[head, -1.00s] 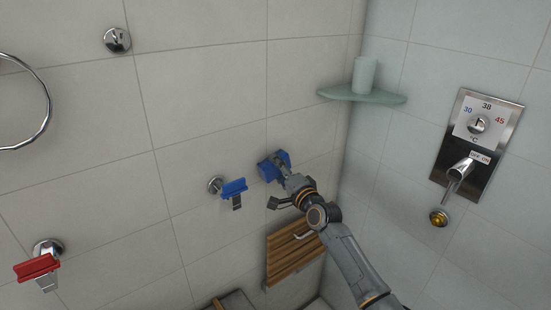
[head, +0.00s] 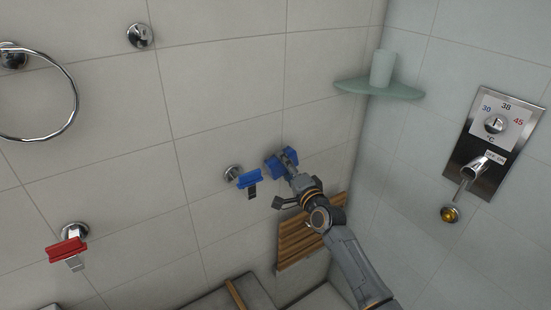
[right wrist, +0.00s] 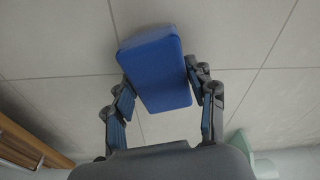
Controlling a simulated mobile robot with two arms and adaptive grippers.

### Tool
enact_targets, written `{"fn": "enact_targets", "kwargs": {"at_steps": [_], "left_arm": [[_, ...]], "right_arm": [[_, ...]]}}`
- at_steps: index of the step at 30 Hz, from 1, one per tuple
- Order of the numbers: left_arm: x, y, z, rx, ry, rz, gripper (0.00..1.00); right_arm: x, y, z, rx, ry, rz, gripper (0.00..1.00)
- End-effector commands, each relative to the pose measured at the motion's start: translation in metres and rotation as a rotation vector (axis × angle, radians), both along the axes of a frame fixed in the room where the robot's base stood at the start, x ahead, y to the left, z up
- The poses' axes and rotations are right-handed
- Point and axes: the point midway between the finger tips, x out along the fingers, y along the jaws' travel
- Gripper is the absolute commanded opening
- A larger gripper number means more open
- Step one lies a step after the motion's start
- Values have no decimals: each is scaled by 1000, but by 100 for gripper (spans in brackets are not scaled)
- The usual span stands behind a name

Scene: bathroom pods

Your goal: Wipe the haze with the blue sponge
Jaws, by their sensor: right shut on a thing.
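The blue sponge (head: 275,166) is a small block in front of the tiled wall, right of centre in the head view. My right gripper (head: 287,167) is shut on it. In the right wrist view the sponge (right wrist: 155,72) sits between the two fingers, with the wall tiles behind it. I cannot tell whether the sponge touches the wall. I cannot make out any haze on the tiles. My left gripper is not in view.
A blue-handled piece (head: 249,178) hangs on a wall knob just left of the sponge. A red one (head: 67,250) hangs lower left. A corner shelf (head: 378,89) holds a cup (head: 382,68). A slatted wooden panel (head: 300,245) is below my arm. A shower control (head: 492,140) is at right.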

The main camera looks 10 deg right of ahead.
Motion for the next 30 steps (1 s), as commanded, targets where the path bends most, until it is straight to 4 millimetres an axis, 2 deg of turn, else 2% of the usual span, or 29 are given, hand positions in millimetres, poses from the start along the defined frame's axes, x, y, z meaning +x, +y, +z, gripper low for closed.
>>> {"fn": "enact_targets", "kwargs": {"at_steps": [1, 13, 30], "left_arm": [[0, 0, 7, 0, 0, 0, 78], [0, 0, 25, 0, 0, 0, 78], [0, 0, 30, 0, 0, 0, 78]], "right_arm": [[-6, -3, 3, -1, 2, -1, 29], [-41, -18, 3, -2, -1, -1, 29], [-52, -22, 2, -2, 0, -1, 29]]}}
